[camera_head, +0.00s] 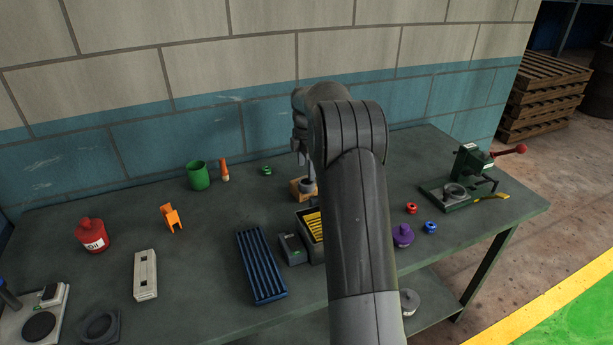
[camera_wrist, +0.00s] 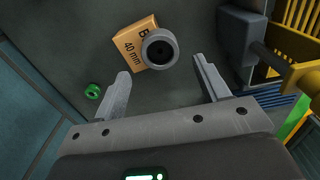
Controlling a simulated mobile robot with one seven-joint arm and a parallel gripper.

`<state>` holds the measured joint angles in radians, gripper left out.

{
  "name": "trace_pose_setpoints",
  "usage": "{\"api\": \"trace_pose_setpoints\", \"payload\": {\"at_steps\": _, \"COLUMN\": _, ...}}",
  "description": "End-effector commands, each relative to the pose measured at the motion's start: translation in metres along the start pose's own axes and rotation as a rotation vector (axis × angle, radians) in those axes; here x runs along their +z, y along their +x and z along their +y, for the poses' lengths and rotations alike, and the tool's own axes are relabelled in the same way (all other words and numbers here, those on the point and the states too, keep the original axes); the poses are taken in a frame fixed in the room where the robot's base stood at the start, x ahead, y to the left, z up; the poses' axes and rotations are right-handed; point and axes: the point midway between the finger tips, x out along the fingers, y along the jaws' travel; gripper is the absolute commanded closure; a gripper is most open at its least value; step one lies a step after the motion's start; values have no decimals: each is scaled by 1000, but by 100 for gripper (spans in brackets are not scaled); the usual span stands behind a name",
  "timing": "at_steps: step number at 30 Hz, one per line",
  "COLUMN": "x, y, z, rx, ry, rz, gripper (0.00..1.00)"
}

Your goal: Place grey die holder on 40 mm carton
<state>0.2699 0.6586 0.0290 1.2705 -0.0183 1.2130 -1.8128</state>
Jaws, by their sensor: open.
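The 40 mm carton (camera_wrist: 131,42) is an orange-brown box marked "B 40 mm" in the wrist view. In the head view the carton (camera_head: 296,190) stands on the bench, partly hidden by my arm. The grey die holder (camera_wrist: 174,40), a round grey piece with a dark centre, overlaps the carton's right part and looks to rest on it. The holder (camera_head: 308,186) also shows over the carton in the head view. My gripper (camera_wrist: 161,69) is open, its fingers apart on either side of the holder, with no contact visible. In the head view my gripper is mostly hidden behind my arm.
A dark bin with yellow contents (camera_head: 313,226), a small dark box (camera_head: 292,248) and a blue ribbed tray (camera_head: 261,265) stand in front of the carton. A green ring (camera_head: 266,170) lies behind left. A green press (camera_head: 463,180) stands at right.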

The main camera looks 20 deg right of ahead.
Motion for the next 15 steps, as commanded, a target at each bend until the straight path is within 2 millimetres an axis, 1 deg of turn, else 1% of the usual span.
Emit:
{"api": "trace_pose_setpoints", "payload": {"at_steps": 1, "x": 1, "y": -13, "z": 1, "rx": 5, "ry": 0, "rz": -1, "gripper": 32}}
{"api": "trace_pose_setpoints", "payload": {"at_steps": 6, "x": 1, "y": -46, "z": 0, "rx": 2, "ry": 1, "rz": -2, "gripper": 32}}
{"api": "trace_pose_setpoints", "payload": {"at_steps": 9, "x": 1, "y": -59, "z": 0, "rx": 1, "ry": 1, "rz": -1, "gripper": 32}}
{"api": "trace_pose_setpoints", "payload": {"at_steps": 15, "x": -3, "y": -77, "z": -4, "rx": 6, "ry": 16, "rz": -3, "gripper": 32}}
